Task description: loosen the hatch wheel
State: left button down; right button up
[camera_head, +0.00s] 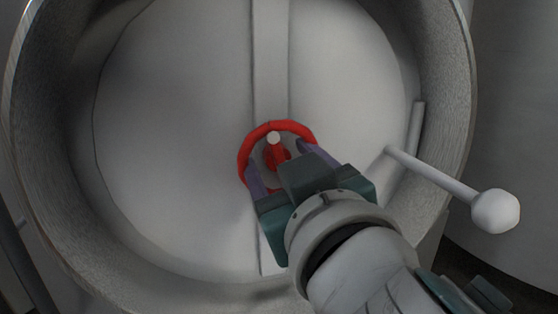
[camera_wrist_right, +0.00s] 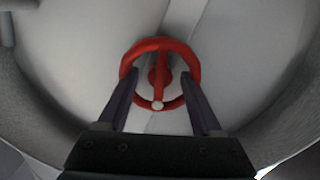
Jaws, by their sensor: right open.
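The red hatch wheel (camera_head: 270,128) sits on the middle of the pale round hatch door, in front of a vertical bar. A small pale knob (camera_head: 274,138) shows at its upper part in the head view. The wheel also shows in the right wrist view (camera_wrist_right: 160,44), with the knob at its lower rim. My right gripper (camera_head: 279,164) is open in front of the wheel, its two fingers apart on either side of the rim. I cannot tell whether the fingers touch the rim. The gripper hides the wheel's lower right part in the head view. My left gripper is not in view.
A deep round metal collar (camera_head: 448,85) surrounds the hatch door (camera_head: 170,120). A pale lever with a ball end (camera_head: 495,211) sticks out at the right, near my right arm. The door's left side is clear.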

jog(key=shift+w, duration=0.25)
grip_shut()
dwell(0.4)
